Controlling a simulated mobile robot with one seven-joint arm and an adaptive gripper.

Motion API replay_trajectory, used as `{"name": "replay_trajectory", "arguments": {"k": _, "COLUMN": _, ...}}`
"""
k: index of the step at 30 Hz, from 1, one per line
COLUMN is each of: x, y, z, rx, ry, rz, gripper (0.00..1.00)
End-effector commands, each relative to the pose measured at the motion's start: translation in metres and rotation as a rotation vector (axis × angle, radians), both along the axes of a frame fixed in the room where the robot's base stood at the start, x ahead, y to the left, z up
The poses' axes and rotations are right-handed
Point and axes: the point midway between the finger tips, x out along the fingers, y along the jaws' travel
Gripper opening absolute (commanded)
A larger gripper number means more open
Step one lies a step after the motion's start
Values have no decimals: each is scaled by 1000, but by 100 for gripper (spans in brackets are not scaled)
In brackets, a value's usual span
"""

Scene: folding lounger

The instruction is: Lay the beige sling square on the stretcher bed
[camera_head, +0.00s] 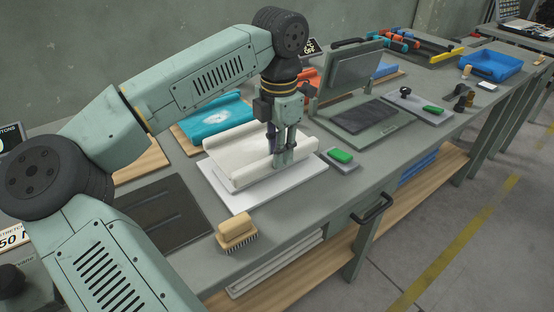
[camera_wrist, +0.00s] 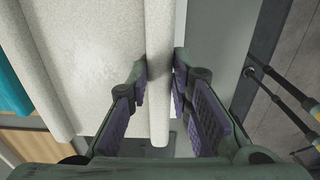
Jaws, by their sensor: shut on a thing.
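The beige sling (camera_head: 240,152) is a cream cloth with thick hemmed edges, lying on a pale board (camera_head: 222,196) mid-bench. My gripper (camera_head: 284,160) points down at its near right edge. In the wrist view, the two purple-padded fingers (camera_wrist: 160,88) stand on either side of the sling's rolled hem (camera_wrist: 158,60) and are shut on it. A dark flat plate with two grooves (camera_head: 158,215) lies to the left of the board. It may be the stretcher bed, but I cannot tell for sure. My arm hides part of the bench's left side.
A wooden-backed brush (camera_head: 237,230) stands at the bench's front edge. A small tray with a green block (camera_head: 341,156) sits right of the sling. Behind are a teal sling (camera_head: 208,122) and an open hinged press (camera_head: 348,72). A drawer handle (camera_head: 372,208) juts from the front.

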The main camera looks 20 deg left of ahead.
Motion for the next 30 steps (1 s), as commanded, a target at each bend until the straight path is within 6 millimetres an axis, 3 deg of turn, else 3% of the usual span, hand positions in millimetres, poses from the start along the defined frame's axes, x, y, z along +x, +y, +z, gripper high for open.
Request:
{"name": "replay_trajectory", "arguments": {"k": 10, "x": 0, "y": 0, "z": -37, "rx": -1, "ry": 0, "rz": -2, "gripper": 0}}
{"name": "replay_trajectory", "arguments": {"k": 20, "x": 0, "y": 0, "z": -43, "rx": 0, "ry": -1, "rz": -1, "gripper": 0}}
{"name": "replay_trajectory", "arguments": {"k": 21, "x": 0, "y": 0, "z": -43, "rx": 0, "ry": -1, "rz": -1, "gripper": 20}}
{"name": "replay_trajectory", "arguments": {"k": 30, "x": 0, "y": 0, "z": -42, "rx": 0, "ry": -1, "rz": -1, "gripper": 40}}
